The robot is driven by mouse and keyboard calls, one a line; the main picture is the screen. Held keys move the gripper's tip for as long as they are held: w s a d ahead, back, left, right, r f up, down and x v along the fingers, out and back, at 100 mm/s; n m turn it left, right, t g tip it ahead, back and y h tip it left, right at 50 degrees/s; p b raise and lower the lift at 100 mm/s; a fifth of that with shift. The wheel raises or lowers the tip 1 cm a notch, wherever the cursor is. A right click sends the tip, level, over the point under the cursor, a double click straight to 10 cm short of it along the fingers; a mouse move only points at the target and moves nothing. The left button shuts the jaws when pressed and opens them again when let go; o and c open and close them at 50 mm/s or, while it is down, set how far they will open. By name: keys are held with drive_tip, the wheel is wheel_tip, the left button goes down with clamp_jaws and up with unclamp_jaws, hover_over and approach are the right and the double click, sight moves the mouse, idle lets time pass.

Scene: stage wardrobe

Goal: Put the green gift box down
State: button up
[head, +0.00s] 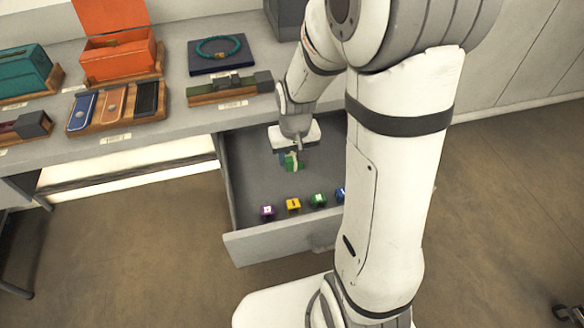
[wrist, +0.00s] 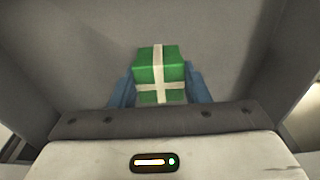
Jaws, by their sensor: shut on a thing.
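The green gift box (wrist: 147,75) has a white ribbon crossing it and sits between the blue fingers of my gripper (wrist: 160,88) in the wrist view. My gripper is shut on it. In the head view my gripper (head: 290,160) reaches down into the open drawer (head: 245,240), and the green gift box (head: 293,163) shows at its tip, toward the back of the drawer. I cannot tell whether the box touches the drawer floor. Part of the drawer's right side is hidden behind my arm.
The counter above holds an orange open box (head: 118,55), a necklace tray (head: 220,62) and a wooden stand (head: 230,90).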

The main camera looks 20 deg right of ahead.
sight(292, 168)
drive_tip(key=shift+a+f+b, duration=0.1)
drive_tip(key=shift+f+b, duration=0.2)
drive_tip(key=shift+f, duration=2.1)
drive_tip(key=shift+s, duration=0.1)
drive_tip(key=shift+f, duration=0.15)
drive_tip(key=o, duration=1)
drive_tip(key=shift+c, duration=0.2)
